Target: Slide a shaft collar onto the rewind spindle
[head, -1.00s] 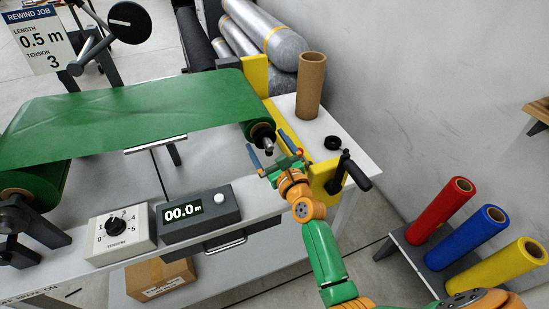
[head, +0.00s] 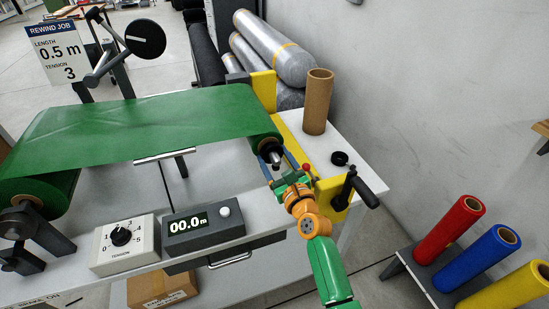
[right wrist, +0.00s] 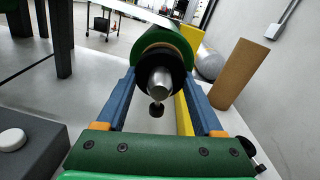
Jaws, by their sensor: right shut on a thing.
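The rewind spindle (head: 276,158) sticks out of the green roll's near right end; in the right wrist view its silver end (right wrist: 160,80) points towards me. A black ring (right wrist: 144,64), which looks like a shaft collar, sits around the spindle in front of the roll's brown core. My right gripper (head: 277,163) is at the spindle end, its blue fingers on either side. It is shut on the black ring; the fingertips are partly hidden there. Another black collar (head: 340,158) lies flat on the white table, right of the spindle. My left gripper is out of view.
A yellow bracket with a black crank (head: 356,188) stands just right of my right gripper. A cardboard tube (head: 318,102) stands upright behind the loose collar. The counter box (head: 203,223) and tension dial box (head: 123,243) are to the left. Coloured rolls (head: 450,230) stand at the right.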

